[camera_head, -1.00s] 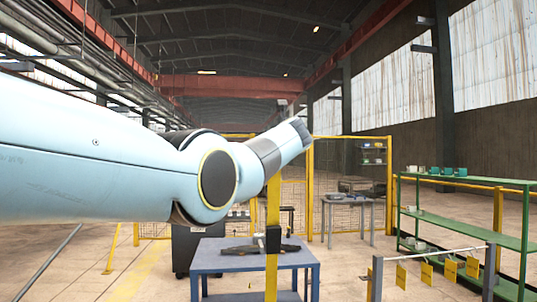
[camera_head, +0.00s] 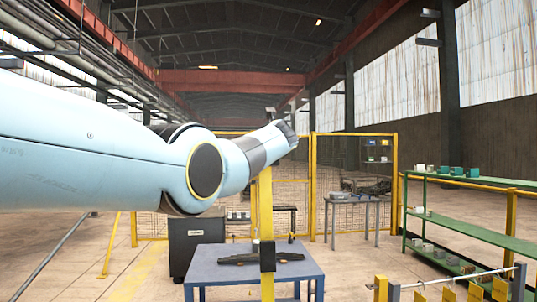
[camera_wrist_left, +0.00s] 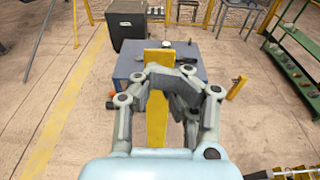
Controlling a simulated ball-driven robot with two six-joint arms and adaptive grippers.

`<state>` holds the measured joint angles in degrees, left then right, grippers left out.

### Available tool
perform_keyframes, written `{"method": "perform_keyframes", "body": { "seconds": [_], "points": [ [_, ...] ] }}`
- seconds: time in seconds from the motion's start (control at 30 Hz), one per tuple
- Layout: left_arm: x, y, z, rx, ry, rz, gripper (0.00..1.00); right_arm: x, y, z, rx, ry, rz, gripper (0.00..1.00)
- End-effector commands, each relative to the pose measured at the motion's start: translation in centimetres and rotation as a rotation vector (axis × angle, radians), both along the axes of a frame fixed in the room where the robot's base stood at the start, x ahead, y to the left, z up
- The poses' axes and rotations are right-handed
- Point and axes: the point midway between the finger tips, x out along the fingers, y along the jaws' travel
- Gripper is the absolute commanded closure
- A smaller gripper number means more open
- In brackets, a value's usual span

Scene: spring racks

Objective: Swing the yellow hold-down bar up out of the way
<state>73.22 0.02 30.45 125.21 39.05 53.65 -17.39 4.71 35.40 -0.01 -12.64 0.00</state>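The yellow bar (camera_head: 266,200) stands upright in the head view, in front of the blue table, with a black block (camera_head: 267,255) on it. Its upper end meets the underside of my left arm there. In the left wrist view the yellow bar (camera_wrist_left: 157,118) runs between the fingers of my left gripper (camera_wrist_left: 166,82). The fingers are close to its sides, with a dark pad to its right. I cannot tell whether they press on it. My left gripper is hidden behind my arm in the head view. My right gripper is not in view.
A blue table (camera_head: 225,272) with a dark part on it stands behind the bar. A green shelf (camera_head: 480,225) is at the right. A low rack with hanging yellow plates (camera_head: 475,292) is at the lower right. A yellow mesh fence (camera_head: 340,180) closes the back.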

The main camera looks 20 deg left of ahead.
Motion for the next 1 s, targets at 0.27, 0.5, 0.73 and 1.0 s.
{"method": "perform_keyframes", "body": {
  "seconds": [0.27,0.5,0.73,1.0],
  "points": [
    [0.0,0.0,0.0,0.001,-0.001,0.000,1.00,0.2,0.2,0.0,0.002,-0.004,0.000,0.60],
    [-1.1,-0.8,0.2,0.001,-0.004,0.002,1.00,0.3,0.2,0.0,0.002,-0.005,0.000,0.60],
    [-3.6,-2.4,0.7,-0.001,-0.004,-0.001,1.00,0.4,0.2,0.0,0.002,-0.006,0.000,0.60],
    [-7.6,-4.7,1.5,-0.002,-0.003,-0.001,1.00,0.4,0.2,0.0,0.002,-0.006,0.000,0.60]
  ]
}}
